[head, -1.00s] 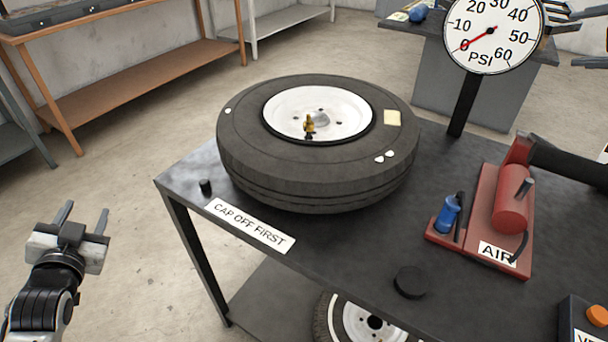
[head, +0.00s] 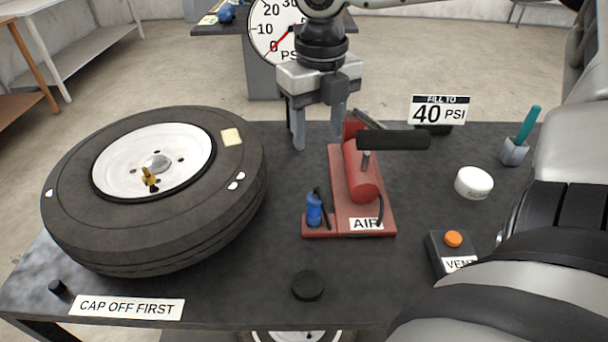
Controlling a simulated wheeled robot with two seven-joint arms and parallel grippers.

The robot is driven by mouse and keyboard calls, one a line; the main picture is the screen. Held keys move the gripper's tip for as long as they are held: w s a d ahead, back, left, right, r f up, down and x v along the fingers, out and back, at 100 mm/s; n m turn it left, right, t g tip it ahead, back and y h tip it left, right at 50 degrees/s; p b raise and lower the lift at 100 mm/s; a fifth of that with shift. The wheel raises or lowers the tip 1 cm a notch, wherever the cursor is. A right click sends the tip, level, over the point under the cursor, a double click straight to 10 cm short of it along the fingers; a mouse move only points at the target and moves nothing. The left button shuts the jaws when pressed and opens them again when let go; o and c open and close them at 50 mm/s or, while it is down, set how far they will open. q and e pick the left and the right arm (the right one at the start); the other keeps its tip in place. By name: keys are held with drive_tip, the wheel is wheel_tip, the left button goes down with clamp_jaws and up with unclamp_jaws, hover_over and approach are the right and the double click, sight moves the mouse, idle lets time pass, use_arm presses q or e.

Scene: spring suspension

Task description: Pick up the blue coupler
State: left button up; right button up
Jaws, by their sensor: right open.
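The blue coupler (head: 314,209) stands upright at the left end of the red air pump base (head: 345,226), beside a small black post. My right gripper (head: 315,130) points down above the table, behind the coupler and up from it in the picture. Its two fingers are spread and nothing is between them. It is apart from the coupler. My left gripper is out of view.
A tire (head: 215,215) lies on the table at the left. The pump's black handle (head: 393,139) sticks out right. A vent box (head: 440,247), white round tub (head: 473,183), black puck (head: 308,285) and "40 PSI" sign (head: 438,109) are around. A gauge (head: 268,30) stands behind.

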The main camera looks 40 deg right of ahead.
sight(315, 192)
wheel_tip(315, 192, down, 10)
drive_tip(key=shift+s+f+b, duration=0.1)
drive_tip(key=shift+f+b, duration=0.05)
drive_tip(key=shift+b, duration=0.2)
drive_tip(key=shift+s+a+f, duration=0.1)
drive_tip(key=shift+a+f, duration=0.1)
drive_tip(key=shift+f, duration=1.2)
drive_tip(key=shift+s+a+f, duration=0.1)
drive_tip(key=shift+a+f, duration=0.1)
drive_tip(key=shift+f, duration=1.15)
clamp_jaws()
drive_tip(key=shift+r, duration=0.15)
